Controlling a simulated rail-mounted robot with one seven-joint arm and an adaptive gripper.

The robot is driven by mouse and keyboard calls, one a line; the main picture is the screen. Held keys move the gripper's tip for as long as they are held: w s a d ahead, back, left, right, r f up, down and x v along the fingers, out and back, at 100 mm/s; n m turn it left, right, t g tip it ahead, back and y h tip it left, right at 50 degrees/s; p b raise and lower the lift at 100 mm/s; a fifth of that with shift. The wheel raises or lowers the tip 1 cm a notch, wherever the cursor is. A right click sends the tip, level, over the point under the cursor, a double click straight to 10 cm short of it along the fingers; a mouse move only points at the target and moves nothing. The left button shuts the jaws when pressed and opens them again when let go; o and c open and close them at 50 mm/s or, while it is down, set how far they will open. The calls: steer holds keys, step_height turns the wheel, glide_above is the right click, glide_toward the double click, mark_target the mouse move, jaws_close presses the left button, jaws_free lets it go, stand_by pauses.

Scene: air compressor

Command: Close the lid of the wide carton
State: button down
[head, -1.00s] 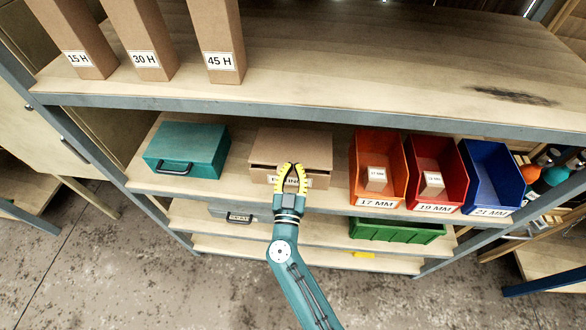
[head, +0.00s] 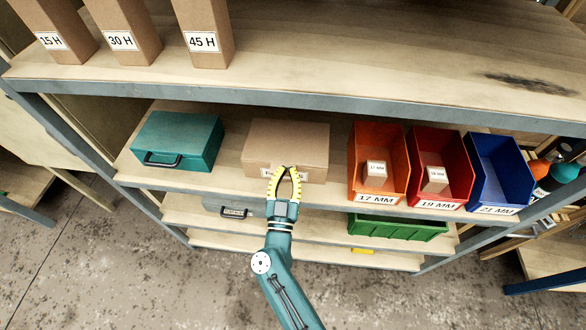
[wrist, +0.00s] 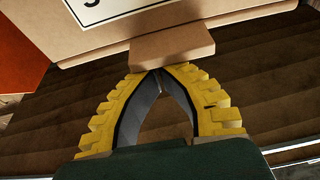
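The wide carton (head: 305,172) is a brown box on the middle shelf, with a label on its front partly hidden by my gripper. Its lid (head: 288,138) lies flat over the top, with no clear gap along the front edge. In the wrist view the carton's labelled face (wrist: 75,45) fills the top, and a small brown tab (wrist: 172,45) stands out just beyond my fingertips. My gripper (head: 287,169) is in front of the carton's front face. Its yellow fingers are bowed with the tips together, and nothing shows between them. Whether the tips touch the tab is unclear.
A teal case (head: 178,140) stands left of the carton. Orange (head: 365,190), red (head: 425,195) and blue (head: 495,190) bins stand to its right. A green bin (head: 395,227) sits below.

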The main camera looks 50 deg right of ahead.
step_height(320, 180, up, 5)
steer(key=p, duration=0.6)
steer(key=f+v, duration=0.1)
steer(key=v, duration=0.9)
steer(key=shift+f, duration=0.25)
